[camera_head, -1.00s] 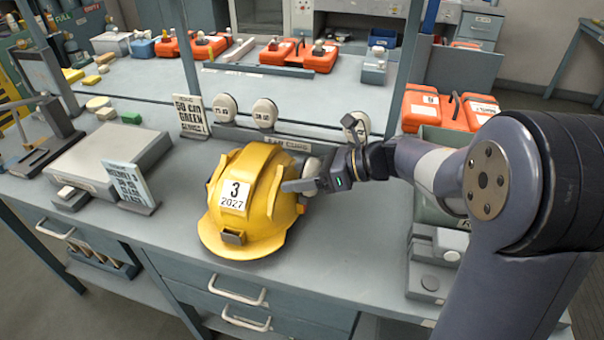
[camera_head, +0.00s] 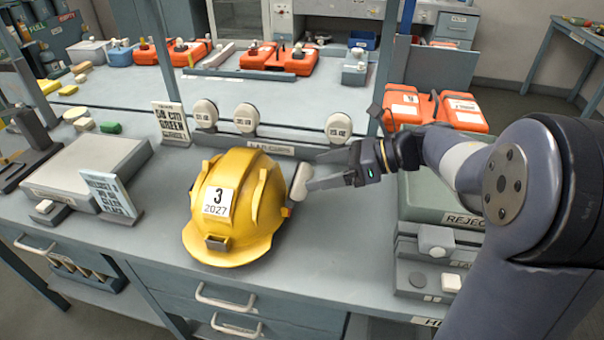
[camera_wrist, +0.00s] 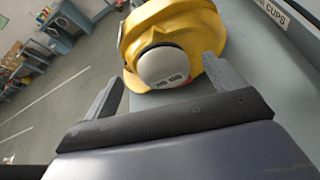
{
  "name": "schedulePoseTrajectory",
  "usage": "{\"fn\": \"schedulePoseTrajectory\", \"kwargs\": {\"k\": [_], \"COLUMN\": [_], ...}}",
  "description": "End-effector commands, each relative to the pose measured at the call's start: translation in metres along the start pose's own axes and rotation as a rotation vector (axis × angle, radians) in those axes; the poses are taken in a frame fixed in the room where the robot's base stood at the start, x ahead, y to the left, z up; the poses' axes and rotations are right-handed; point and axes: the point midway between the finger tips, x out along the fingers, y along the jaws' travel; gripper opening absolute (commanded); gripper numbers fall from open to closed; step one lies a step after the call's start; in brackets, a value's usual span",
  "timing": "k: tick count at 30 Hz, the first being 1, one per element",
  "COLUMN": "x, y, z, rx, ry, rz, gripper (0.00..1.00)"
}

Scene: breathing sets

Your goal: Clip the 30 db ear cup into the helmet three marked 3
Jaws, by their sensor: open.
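The yellow helmet (camera_head: 217,232) marked 3 sits on the bench, its numbered front facing the head camera. A pale round ear cup (camera_head: 299,181) sits against its right side. In the wrist view the ear cup (camera_wrist: 165,62) covers part of the helmet's (camera_wrist: 205,32) side; its label is upside down and too small to read surely. My gripper (camera_head: 312,184) is open just right of the cup. In the wrist view the fingers (camera_wrist: 163,72) are spread wide on either side of the cup, with clear gaps. The clip joint behind the cup is hidden.
Ear cups (camera_head: 204,113) stand along the rack behind the helmet, with an empty stretch before the rightmost one (camera_head: 339,127). A green reject bin (camera_head: 425,195) and grey boxes stand right of my gripper. A sign (camera_head: 110,195) and a grey slab stand left.

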Motion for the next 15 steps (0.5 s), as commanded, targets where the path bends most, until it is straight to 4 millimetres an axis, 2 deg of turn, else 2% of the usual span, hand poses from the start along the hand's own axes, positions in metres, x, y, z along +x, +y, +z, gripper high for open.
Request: {"fn": "schedulePoseTrajectory", "kwargs": {"k": [3,6,15], "x": [-0.015,-0.020,-0.022], "y": [-0.001,0.000,0.000], "z": [0.000,0.000,0.000], "rx": [0.000,0.000,-0.001], "ry": [-0.001,-0.001,0.000], "rz": [-0.003,-0.001,0.000], "gripper": [0.89,0.89,0.89]}}
